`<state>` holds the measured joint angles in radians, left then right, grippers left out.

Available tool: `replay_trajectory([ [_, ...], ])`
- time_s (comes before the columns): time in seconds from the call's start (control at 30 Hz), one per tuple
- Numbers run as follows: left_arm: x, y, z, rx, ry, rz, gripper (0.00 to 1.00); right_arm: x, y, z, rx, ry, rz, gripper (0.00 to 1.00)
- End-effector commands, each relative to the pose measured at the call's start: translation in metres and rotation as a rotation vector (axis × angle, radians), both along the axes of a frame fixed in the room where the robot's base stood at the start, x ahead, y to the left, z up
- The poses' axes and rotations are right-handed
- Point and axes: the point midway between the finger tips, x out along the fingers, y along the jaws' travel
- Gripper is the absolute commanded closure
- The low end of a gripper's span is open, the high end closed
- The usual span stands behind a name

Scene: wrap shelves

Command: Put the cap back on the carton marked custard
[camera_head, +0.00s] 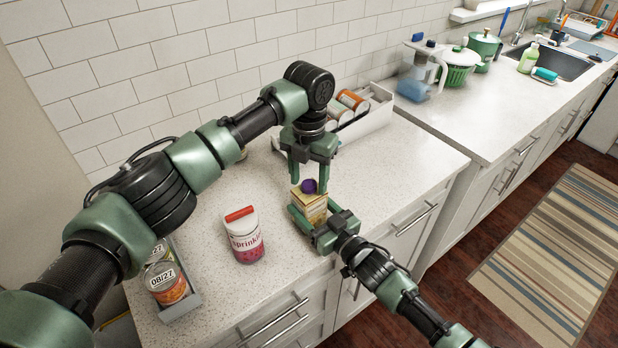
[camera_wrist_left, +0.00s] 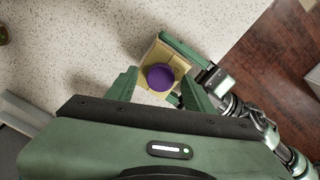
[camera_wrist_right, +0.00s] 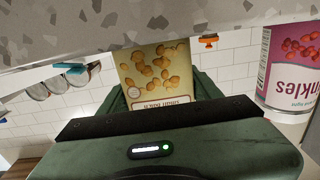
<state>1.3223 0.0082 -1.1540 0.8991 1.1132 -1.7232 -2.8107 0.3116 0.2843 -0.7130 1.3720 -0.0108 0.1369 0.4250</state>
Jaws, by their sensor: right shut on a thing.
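The carton (camera_head: 313,208) is a yellow-tan box near the counter's front edge; its brand word is not readable. It also shows in the right wrist view (camera_wrist_right: 158,68), with round golden pictures and upside-down text. My right gripper (camera_head: 308,217) is shut on its sides. A purple cap (camera_head: 309,186) is at the carton's top and shows as a round disc in the left wrist view (camera_wrist_left: 160,77). I cannot tell whether it is fully seated. My left gripper (camera_head: 309,179) points down over the cap, its fingers apart on either side, with gaps visible.
A sprinkles jar (camera_head: 245,238) with a red lid stands left of the carton. A grey tray (camera_head: 182,307) with cans is at front left. A white bin (camera_head: 371,121) with jars stands behind. Speckled counter between them is clear.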

Motion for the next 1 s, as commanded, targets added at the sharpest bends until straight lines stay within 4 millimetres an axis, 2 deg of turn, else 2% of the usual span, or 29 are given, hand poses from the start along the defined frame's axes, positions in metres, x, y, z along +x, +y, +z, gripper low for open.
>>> replay_trajectory([
  [0.33, 0.000, 0.000, 0.002, -0.001, 0.000, 0.001, 0.47, 0.000, 0.000, 0.000, 0.000, 0.000, -0.001, 1.00],
  [0.7, 0.000, -0.001, 0.043, -0.002, 0.000, 0.001, 0.47, 0.000, 0.000, 0.000, 0.000, 0.000, -0.001, 1.00],
  [0.93, 0.000, 0.000, 0.045, -0.001, 0.000, 0.001, 0.47, 0.000, 0.000, 0.000, 0.000, 0.000, 0.000, 1.00],
  [1.0, 0.000, 0.000, 0.045, -0.001, 0.000, 0.003, 0.51, 0.000, 0.000, 0.000, 0.000, 0.000, 0.000, 1.00],
])
